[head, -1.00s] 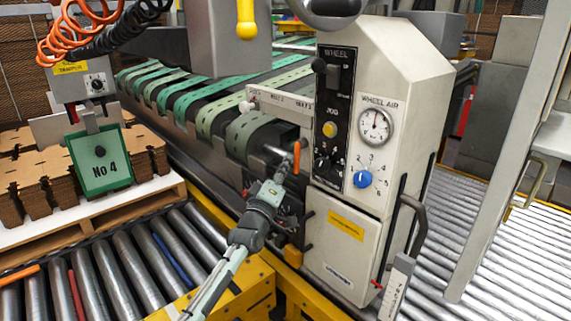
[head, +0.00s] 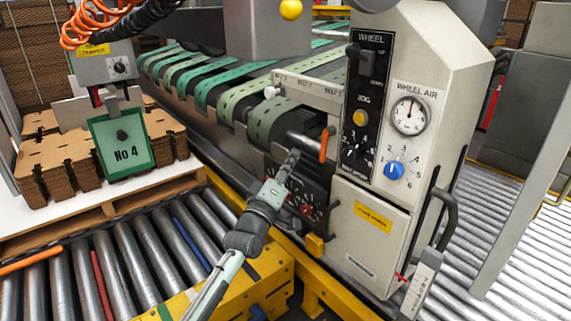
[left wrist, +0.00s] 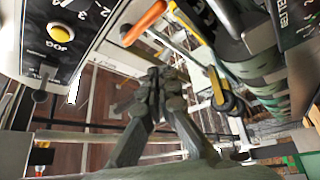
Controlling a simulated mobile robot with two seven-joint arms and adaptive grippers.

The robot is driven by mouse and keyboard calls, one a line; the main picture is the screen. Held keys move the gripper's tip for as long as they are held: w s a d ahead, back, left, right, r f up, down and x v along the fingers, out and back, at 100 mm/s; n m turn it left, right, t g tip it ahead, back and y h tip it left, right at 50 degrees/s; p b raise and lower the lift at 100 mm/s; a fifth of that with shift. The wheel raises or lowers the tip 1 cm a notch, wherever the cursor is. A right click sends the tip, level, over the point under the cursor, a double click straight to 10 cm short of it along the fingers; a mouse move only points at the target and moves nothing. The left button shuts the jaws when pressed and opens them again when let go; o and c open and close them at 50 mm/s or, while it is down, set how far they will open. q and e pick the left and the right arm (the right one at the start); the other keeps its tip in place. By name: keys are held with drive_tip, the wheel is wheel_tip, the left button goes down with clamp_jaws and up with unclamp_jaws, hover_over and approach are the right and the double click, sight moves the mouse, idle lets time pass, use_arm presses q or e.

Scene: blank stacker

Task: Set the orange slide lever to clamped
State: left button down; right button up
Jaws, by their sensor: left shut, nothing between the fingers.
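The orange slide lever (head: 324,145) stands upright at the left side of the white control cabinet, at the end of a metal rod. My left gripper (head: 292,156) is left of the lever and a little lower, with a visible gap between them in the head view. In the left wrist view the lever (left wrist: 145,22) shows as an orange bar at the top, beyond the fingertips (left wrist: 158,75). The fingers are shut together and hold nothing. I cannot read any clamped marking by the lever. My right gripper is not in view.
The cabinet (head: 430,60) carries a yellow jog button (head: 360,118), a gauge (head: 410,115) and a blue knob (head: 394,170). Green belts (head: 235,95) run behind the lever. A yellow rail (head: 285,245) and rollers (head: 130,250) lie below my left arm.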

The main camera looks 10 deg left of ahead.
use_arm(q)
drive_tip(key=s, duration=0.3)
drive_tip(key=shift+a, duration=0.25)
